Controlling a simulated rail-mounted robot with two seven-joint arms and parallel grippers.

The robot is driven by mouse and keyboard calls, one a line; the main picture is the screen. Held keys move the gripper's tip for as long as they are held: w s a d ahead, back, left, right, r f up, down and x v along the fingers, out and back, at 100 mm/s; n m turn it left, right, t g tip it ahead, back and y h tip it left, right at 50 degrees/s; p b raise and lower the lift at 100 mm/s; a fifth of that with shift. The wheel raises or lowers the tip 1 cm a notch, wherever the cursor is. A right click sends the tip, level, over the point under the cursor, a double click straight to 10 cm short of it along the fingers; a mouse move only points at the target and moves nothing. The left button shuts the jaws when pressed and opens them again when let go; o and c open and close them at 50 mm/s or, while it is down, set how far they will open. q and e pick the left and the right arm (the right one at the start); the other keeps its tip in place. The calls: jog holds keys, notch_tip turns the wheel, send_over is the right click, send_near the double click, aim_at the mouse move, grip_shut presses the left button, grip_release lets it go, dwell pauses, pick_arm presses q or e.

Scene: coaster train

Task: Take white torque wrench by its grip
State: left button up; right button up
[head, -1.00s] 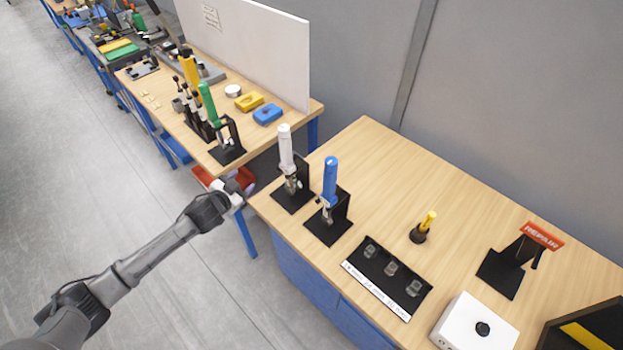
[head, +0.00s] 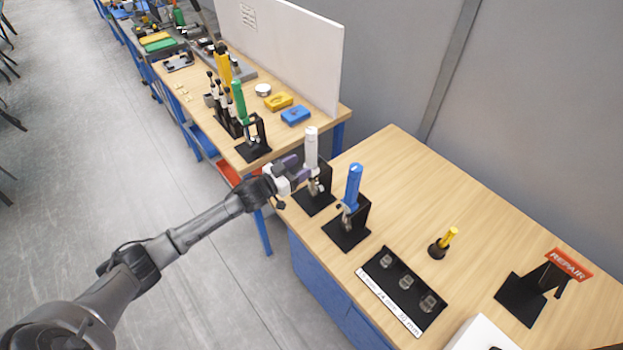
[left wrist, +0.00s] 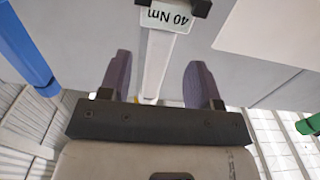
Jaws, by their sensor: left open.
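The white torque wrench (head: 311,147) stands upright, grip up, in a black stand (head: 318,199) at the near left corner of the right-hand bench. My left gripper (head: 298,172) is at the wrench, at the lower part of its white grip. In the left wrist view my two purple fingers (left wrist: 159,72) are spread apart, with the white wrench (left wrist: 158,62) between them. A gap shows on each side, so the jaws are not closed on it. A "40 Nm" label (left wrist: 166,17) appears upside down above the fingers. My right gripper is not in view.
A blue torque wrench (head: 353,184) stands close by on the right, also in the left wrist view (left wrist: 27,48). A green wrench (head: 239,102) stands on the neighbouring bench. A socket tray (head: 375,285), yellow tool (head: 449,236) and REPAIR sign (head: 569,264) are farther right.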

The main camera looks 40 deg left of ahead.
aim_at(316, 156)
pick_arm(q)
jog(key=x, duration=0.7)
dwell(0.3)
jog(key=shift+r, duration=0.15)
jog(key=shift+c, duration=0.3)
grip_shut()
dwell(0.8)
jog(key=shift+r, duration=0.15)
